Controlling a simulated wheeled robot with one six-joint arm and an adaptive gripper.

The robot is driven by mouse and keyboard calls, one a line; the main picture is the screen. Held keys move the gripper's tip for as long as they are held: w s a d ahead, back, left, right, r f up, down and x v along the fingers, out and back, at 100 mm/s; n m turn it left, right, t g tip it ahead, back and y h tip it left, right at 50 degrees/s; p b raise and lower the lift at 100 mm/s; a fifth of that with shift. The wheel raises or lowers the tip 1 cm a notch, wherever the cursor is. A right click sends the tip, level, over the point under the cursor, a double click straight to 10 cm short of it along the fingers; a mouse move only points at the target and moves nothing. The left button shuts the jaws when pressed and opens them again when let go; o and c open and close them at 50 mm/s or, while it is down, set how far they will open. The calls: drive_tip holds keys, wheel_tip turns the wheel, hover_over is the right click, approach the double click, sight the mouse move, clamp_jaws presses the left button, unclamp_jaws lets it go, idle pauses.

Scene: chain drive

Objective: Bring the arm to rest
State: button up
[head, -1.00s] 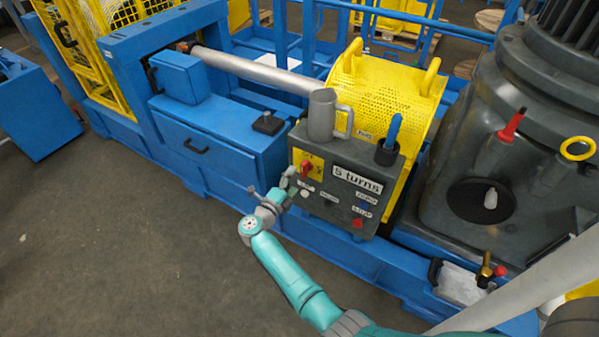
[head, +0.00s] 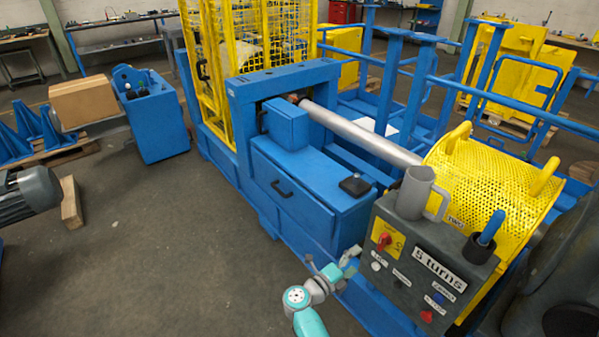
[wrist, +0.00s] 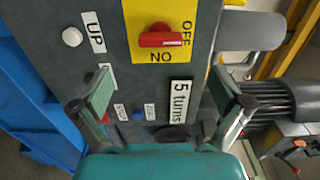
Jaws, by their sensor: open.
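My gripper (head: 352,258) is in front of the lower left side of the grey control box (head: 403,297) in the head view. In the wrist view my gripper (wrist: 161,92) has its two fingers wide apart, with nothing between them but the box face behind. The red rotary switch (wrist: 162,39) on its yellow OFF/ON plate is above the fingers there; it also shows in the head view (head: 384,239). A white button (wrist: 72,37) sits by the UP label. Whether a fingertip touches the box I cannot tell. Much of my arm is below the head picture.
A grey mug (head: 412,195) and a blue-handled tool in a dark cup (head: 478,249) stand on the box. A blue machine bench (head: 300,195) runs along behind my gripper. The floor (head: 170,250) to the left is clear; a motor (head: 28,195) lies at the far left.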

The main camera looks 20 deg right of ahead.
drive_tip(key=s+a+r+n+t+y, duration=0.3)
drive_tip(key=s+n, duration=0.7)
drive_tip(key=s, duration=0.5)
drive_tip(key=s+a+r+n+t+y, duration=0.2)
drive_tip(key=s+a+r+n+y, duration=0.3)
drive_tip(key=s+n, duration=0.6)
drive_tip(key=s+a+r+n+t+y, duration=0.3)
drive_tip(key=s+a+r+n+y, duration=0.2)
drive_tip(key=s, duration=1.6)
drive_tip(key=shift+a+n+t+y, duration=0.3)
drive_tip(key=shift+a+n+y, duration=1)
drive_tip(key=shift+n+y, duration=1.15)
drive_tip(key=shift+r+n+h, duration=0.1)
drive_tip(key=shift+n+h, duration=0.35)
